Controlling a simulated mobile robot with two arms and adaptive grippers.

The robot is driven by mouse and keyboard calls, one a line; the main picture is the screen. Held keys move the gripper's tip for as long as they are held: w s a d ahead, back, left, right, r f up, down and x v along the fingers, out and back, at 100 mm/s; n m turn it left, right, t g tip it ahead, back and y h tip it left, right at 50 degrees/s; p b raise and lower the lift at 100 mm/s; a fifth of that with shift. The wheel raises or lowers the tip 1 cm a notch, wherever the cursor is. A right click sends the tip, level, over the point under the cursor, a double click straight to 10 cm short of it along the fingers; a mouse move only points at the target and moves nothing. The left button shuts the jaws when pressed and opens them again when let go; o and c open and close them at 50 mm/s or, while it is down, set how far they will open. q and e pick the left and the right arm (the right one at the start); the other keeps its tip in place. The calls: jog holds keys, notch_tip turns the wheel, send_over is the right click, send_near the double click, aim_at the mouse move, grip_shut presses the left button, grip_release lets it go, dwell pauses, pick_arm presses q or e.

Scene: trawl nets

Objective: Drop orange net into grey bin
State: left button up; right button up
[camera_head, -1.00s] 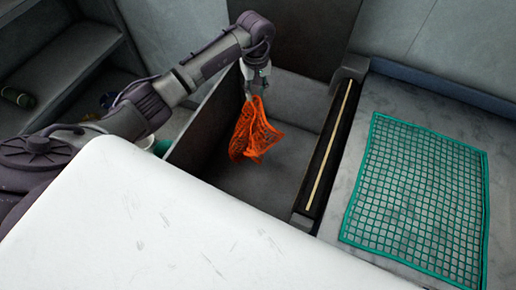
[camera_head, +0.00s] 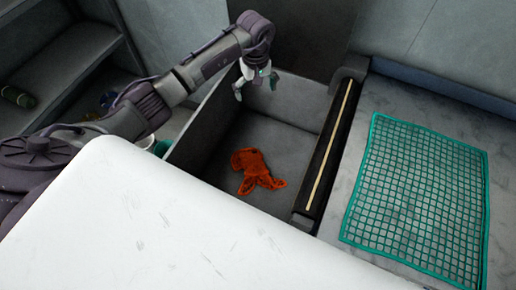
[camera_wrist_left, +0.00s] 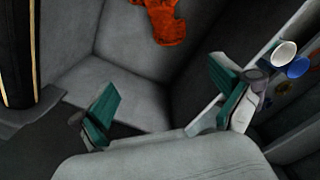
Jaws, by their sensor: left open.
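The orange net (camera_head: 256,171) lies crumpled on the floor of the grey bin (camera_head: 200,125). In the left wrist view the orange net (camera_wrist_left: 165,20) shows at the top edge, partly cut off, with bare grey bin floor (camera_wrist_left: 110,85) near it. My left gripper (camera_head: 256,90) is open and empty above the bin, higher than the net and apart from it. Its two green-padded fingers (camera_wrist_left: 165,105) are spread wide in the left wrist view. My right gripper is not in view.
A green net (camera_head: 415,195) lies flat on the grey surface to the right of the bin. A dark ledge with a pale strip (camera_head: 328,150) runs along the bin's right side. A white surface (camera_head: 180,225) fills the front. Shelves (camera_head: 60,60) stand at the left.

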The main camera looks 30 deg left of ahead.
pick_arm(q)
notch_tip(320, 180, up, 6)
jog(key=p, duration=0.3)
jog(key=shift+f, duration=0.25)
notch_tip(320, 180, up, 12)
dwell(0.7)
jog(key=shift+f, duration=0.1)
dwell(0.3)
